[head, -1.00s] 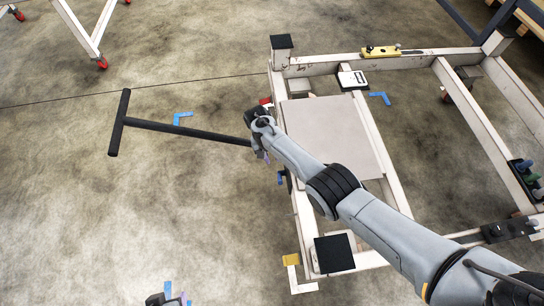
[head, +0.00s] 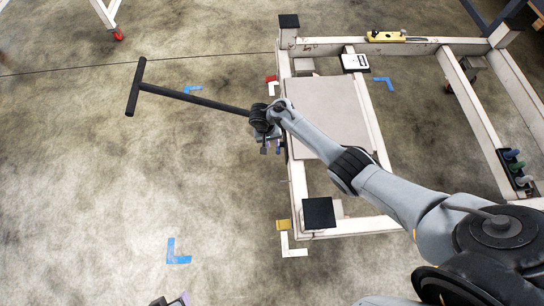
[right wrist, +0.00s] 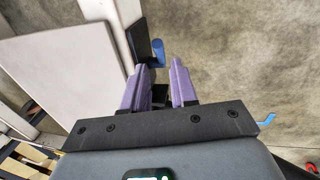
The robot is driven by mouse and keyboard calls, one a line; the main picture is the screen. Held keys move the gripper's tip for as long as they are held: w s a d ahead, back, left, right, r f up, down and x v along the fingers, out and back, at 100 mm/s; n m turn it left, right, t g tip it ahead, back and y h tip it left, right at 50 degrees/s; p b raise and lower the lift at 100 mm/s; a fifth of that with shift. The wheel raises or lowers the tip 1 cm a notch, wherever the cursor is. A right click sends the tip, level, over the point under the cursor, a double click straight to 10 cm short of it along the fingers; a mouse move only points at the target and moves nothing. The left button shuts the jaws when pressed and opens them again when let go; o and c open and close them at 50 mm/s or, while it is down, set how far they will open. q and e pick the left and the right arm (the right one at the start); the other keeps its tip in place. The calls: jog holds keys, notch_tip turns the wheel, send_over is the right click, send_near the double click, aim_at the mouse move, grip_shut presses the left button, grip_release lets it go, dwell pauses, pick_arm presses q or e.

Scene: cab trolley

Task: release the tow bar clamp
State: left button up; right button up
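The black T-shaped tow bar (head: 190,97) reaches out to the left from the trolley's left side. Its trolley end is hidden behind my right arm in the head view. My right gripper (head: 271,148) points down beside the trolley frame near that end. In the right wrist view its purple fingers (right wrist: 160,82) are apart. A blue handle (right wrist: 158,50), perhaps the clamp lever, stands just beyond the fingertips beside a dark bracket on the frame. It does not look gripped. Only a small part of my left gripper (head: 172,301) shows at the bottom edge of the head view.
The white trolley frame (head: 298,200) with a grey panel (head: 325,110) fills the right side. Black corner pads (head: 319,212) and a yellow-topped piece (head: 385,36) sit on it. Blue floor marks (head: 178,253) lie on open concrete at the left.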

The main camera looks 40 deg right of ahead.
aim_at(278, 151)
jog(key=f+b, duration=0.2)
jog(key=f, duration=0.1)
jog(key=d+f+b, duration=0.1)
jog(key=f+b, duration=0.1)
jog(key=f, duration=0.1)
jog(key=s+d+f+b, duration=0.1)
jog(key=f+b, duration=0.1)
jog(key=f, duration=0.1)
jog(key=shift+d+f+b, duration=0.1)
jog(key=shift+f+b, duration=0.1)
jog(key=shift+b, duration=0.15)
jog(key=shift+w+d+f+b, duration=0.1)
jog(key=shift+w+f+b, duration=0.05)
jog(key=shift+f+b, duration=0.35)
jog(key=shift+f, duration=0.15)
pick_arm(q)
jog(key=x, duration=0.7)
jog(key=shift+f, duration=0.35)
pick_arm(e)
jog(key=shift+s+f, duration=0.1)
jog(key=shift+s, duration=0.1)
jog(key=shift+w, duration=0.1)
jog(key=c, duration=0.4)
pick_arm(q)
jog(key=shift+r, duration=0.1)
pick_arm(e)
grip_shut()
